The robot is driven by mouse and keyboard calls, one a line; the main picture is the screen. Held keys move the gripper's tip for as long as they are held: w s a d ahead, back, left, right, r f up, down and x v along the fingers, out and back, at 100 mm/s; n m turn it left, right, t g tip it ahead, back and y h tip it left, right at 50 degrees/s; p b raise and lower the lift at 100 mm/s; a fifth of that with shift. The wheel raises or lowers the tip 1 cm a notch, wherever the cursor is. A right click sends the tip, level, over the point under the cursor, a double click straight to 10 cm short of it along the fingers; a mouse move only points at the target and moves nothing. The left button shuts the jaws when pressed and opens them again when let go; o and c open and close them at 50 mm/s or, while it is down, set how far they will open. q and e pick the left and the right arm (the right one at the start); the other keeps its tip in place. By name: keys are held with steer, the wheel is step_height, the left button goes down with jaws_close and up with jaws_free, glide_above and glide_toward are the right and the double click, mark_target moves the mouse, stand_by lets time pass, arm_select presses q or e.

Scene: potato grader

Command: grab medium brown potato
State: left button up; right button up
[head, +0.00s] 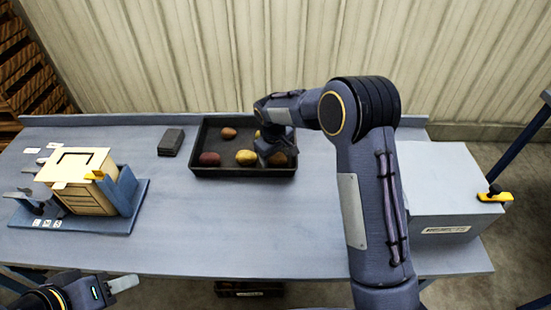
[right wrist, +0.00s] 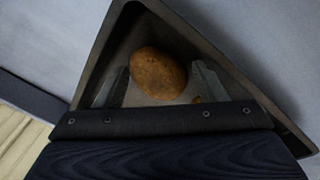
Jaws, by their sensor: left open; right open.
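A brown potato (right wrist: 158,74) lies in the corner of the black tray (right wrist: 228,72) in the right wrist view. My right gripper (right wrist: 161,68) is open, with one finger on each side of this potato and small gaps showing. In the head view, my right gripper (head: 268,150) is over the right part of the tray (head: 225,172) and partly covers a brown potato (head: 279,159). My left gripper (head: 122,284) is open and empty at the lower left, in front of the table's near edge.
The tray also holds a yellow potato (head: 245,158), a dark red potato (head: 209,159) and a reddish-brown potato (head: 229,133). A dark block (head: 171,142) lies left of the tray. A wooden box (head: 80,190) on a blue stand is at left. The table's middle is clear.

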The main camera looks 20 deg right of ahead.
steer(key=c, duration=0.8)
steer(key=shift+o, duration=0.2)
steer(key=shift+r, duration=0.1)
